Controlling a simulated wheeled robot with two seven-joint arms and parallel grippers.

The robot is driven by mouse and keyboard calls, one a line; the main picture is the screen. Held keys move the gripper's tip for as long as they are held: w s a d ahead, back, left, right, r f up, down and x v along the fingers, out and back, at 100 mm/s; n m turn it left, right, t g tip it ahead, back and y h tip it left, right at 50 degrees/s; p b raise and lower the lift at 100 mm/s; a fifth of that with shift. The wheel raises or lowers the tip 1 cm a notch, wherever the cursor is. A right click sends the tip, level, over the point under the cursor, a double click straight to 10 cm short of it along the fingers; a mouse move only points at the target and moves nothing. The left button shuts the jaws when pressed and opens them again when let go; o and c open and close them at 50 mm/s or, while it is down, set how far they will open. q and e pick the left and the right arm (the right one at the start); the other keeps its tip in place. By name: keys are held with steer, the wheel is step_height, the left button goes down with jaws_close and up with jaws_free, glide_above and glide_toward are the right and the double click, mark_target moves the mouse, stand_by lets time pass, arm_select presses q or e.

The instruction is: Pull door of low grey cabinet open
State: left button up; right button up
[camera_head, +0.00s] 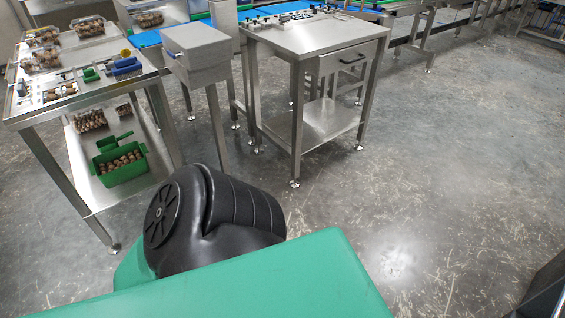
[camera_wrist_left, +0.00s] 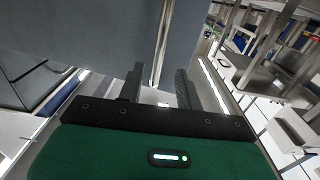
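In the left wrist view a large plain grey panel (camera_wrist_left: 85,35) fills the upper left, probably part of the low grey cabinet. A narrow upright strip (camera_wrist_left: 160,45), perhaps a handle or door edge, runs down from it between my fingers. My left gripper (camera_wrist_left: 160,88) is open, with one finger on each side of that strip. I cannot tell whether either finger touches it. In the head view I cannot make out the low grey cabinet or the left gripper; my own arm and body cover the lower left. My right gripper is in no view.
In the head view a steel table (camera_head: 318,35) with a drawer stands at the centre back. A grey box (camera_head: 200,52) on a stand is beside it. A steel workbench (camera_head: 70,98) with a green bin (camera_head: 122,178) is at left.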

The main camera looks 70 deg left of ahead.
arm_select(q)
steer(key=v, duration=0.5)
steer(key=shift+s, duration=0.1)
stand_by(0.5)
